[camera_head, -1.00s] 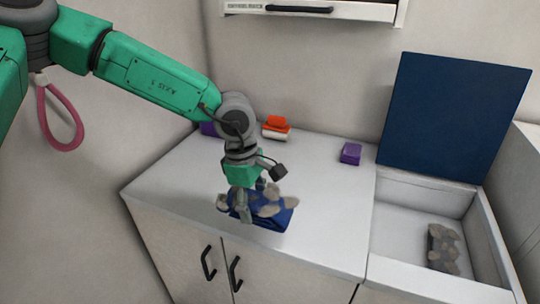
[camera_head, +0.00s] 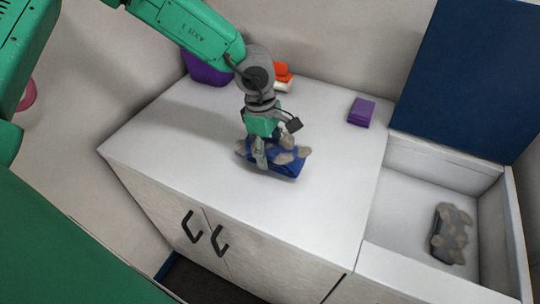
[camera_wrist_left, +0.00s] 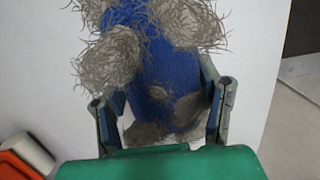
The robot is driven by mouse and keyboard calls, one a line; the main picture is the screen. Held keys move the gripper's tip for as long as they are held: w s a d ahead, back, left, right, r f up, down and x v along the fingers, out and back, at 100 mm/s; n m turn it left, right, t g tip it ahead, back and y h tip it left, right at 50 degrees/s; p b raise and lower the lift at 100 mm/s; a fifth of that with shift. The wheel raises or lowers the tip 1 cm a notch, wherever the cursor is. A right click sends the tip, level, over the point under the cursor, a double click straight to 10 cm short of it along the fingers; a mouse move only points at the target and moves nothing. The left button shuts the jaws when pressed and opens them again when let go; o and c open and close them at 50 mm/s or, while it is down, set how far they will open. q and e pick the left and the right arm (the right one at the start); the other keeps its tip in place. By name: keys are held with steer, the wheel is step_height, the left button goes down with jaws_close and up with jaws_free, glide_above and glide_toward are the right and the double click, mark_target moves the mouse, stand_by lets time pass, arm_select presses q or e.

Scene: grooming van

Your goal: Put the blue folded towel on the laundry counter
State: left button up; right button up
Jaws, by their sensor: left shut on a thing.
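The blue folded towel (camera_head: 287,168) is at my left gripper, over the white laundry counter (camera_head: 320,205). Grey-brown tufts of hair cover parts of the towel. In the left wrist view the towel (camera_wrist_left: 172,68) lies between the two fingers. My left gripper (camera_head: 262,156) points down and is shut on the towel. The towel is on or just above the counter; I cannot tell which. My right gripper is not in view.
A purple block (camera_head: 361,112) and a purple container (camera_head: 207,68) stand on the counter's back part. An orange and white item (camera_head: 282,76) is behind my gripper. An open bin with a blue lid (camera_head: 470,75) holds a hair-covered dark item (camera_head: 451,235).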

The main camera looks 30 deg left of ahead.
mark_target(269, 160)
arm_select(q)
steer(key=f, duration=0.3)
steer(key=shift+a+f, duration=0.2)
steer(key=shift+f, duration=0.1)
steer(key=shift+d, duration=0.1)
steer(key=o, duration=1.2)
steer(key=shift+c, duration=0.2)
steer(key=r, duration=0.4)
steer(key=a+r, duration=0.1)
steer(key=r, duration=0.7)
steer(key=shift+s+a, duration=0.1)
steer(key=shift+a, duration=0.3)
